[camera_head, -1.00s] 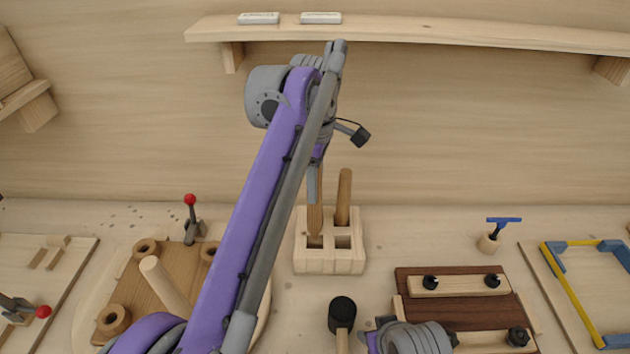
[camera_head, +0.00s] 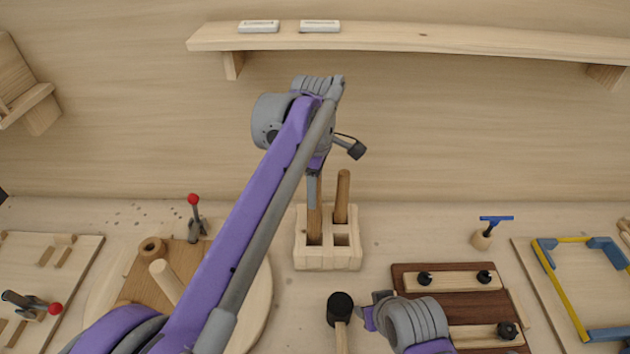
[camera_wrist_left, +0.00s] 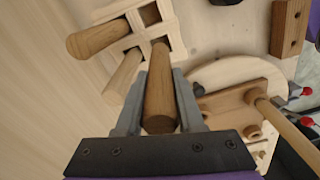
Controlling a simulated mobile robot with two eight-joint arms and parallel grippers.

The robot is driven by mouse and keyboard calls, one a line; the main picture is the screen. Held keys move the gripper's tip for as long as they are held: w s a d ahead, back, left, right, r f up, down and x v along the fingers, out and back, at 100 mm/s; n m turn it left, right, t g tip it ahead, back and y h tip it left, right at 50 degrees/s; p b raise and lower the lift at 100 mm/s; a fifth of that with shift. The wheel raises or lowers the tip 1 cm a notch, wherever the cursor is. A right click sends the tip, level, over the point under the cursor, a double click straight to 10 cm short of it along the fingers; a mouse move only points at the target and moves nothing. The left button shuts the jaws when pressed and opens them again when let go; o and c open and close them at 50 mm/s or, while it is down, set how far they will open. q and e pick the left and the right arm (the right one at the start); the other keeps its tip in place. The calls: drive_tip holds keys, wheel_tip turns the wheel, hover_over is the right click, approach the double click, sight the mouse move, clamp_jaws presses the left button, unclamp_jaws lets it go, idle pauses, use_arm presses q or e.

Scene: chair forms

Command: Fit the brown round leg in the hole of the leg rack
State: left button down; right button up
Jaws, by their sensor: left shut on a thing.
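The leg rack (camera_head: 328,262) is a pale wooden block with square holes, standing on the bench. My left gripper (camera_head: 312,190) is above its left side, shut on the brown round leg (camera_head: 315,225). The leg is upright, its lower end in the front-left hole; how deep, I cannot tell. In the left wrist view the leg (camera_wrist_left: 160,95) lies between the fingers of my left gripper (camera_wrist_left: 157,100) and meets the rack (camera_wrist_left: 172,35). Part of my right wrist shows at the bottom; its fingers cannot be made out.
Another brown leg (camera_head: 343,195) stands in the back-right hole. The wrist view also shows a lighter leg (camera_wrist_left: 122,80) in the rack. The front-right hole looks empty. A black-headed mallet (camera_head: 340,308) and a dark clamp board (camera_head: 440,278) are in front. A shelf (camera_head: 420,35) runs above.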

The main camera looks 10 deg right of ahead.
sight(315, 211)
drive_tip(key=shift+w+r, duration=0.1)
drive_tip(key=shift+r, duration=0.1)
drive_tip(key=shift+s+f, duration=0.35)
drive_tip(key=shift+f, duration=0.05)
drive_tip(key=shift+s+f+b, duration=0.25)
drive_tip(key=shift+f+b, duration=0.3)
drive_tip(key=shift+s+f+b, duration=0.2)
drive_tip(key=shift+f+b, duration=0.3)
drive_tip(key=shift+f, duration=0.05)
use_arm(q)
drive_tip(key=shift+s+f+b, duration=0.2)
drive_tip(key=shift+f+b, duration=0.25)
drive_tip(key=shift+f, duration=2.45)
use_arm(e)
drive_tip(key=shift+s+f, duration=0.2)
drive_tip(key=shift+f, duration=0.45)
use_arm(q)
drive_tip(key=shift+f, duration=0.3)
use_arm(e)
drive_tip(key=shift+f, duration=0.15)
use_arm(q)
drive_tip(key=shift+c, duration=2.2)
unclamp_jaws()
drive_tip(key=shift+r, duration=0.1)
